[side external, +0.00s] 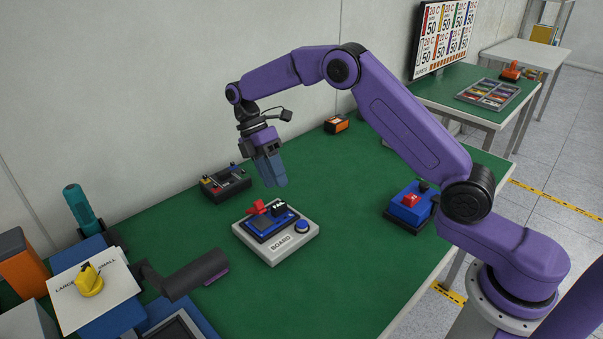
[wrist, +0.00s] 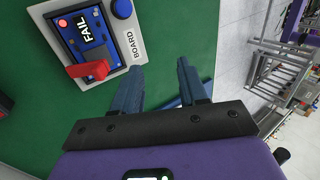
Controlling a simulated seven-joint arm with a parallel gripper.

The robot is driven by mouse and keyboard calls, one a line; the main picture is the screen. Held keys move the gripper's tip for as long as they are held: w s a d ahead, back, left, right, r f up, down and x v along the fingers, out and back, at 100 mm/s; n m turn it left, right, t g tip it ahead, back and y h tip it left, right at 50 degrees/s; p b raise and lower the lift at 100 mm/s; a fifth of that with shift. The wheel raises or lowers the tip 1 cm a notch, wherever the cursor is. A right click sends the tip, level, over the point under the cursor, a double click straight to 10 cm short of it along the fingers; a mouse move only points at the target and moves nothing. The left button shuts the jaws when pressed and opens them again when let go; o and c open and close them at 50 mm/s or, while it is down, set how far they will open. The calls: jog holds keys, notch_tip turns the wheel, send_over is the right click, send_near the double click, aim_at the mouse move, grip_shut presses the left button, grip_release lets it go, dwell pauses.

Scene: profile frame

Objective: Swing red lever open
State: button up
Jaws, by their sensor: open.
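The red lever (side external: 257,207) stands up at the back left of a blue device on a grey board (side external: 275,257) marked "BOARD". A blue button (side external: 302,226) sits on the board's right side. My gripper (side external: 277,184) is open and empty, pointing down above and behind the board. In the wrist view the two blue fingers (wrist: 160,80) are apart, with green table between them, and do not touch the lever.
Behind the board is a dark box with small levers (side external: 226,184). A blue box with a red top (side external: 410,206) stands to the right. A dark clamp-like tool (side external: 185,275) and a white sign with a yellow knob (side external: 93,290) are front left. Green table around the board is clear.

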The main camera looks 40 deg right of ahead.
jog(key=s+d+r, duration=0.1)
jog(key=s+r, duration=0.2)
jog(key=s, duration=0.4)
jog(key=shift+s+d+r, duration=0.25)
jog(key=shift+s+d, duration=0.1)
jog(key=shift+o, duration=0.8)
notch_tip(320, 180, up, 4)
jog(key=m+t, duration=0.6)
jog(key=m, duration=1.2)
send_over(258, 200)
jog(key=f, duration=1.7)
jog(key=shift+s+a, duration=0.15)
jog(key=shift+s, duration=0.05)
grip_shut()
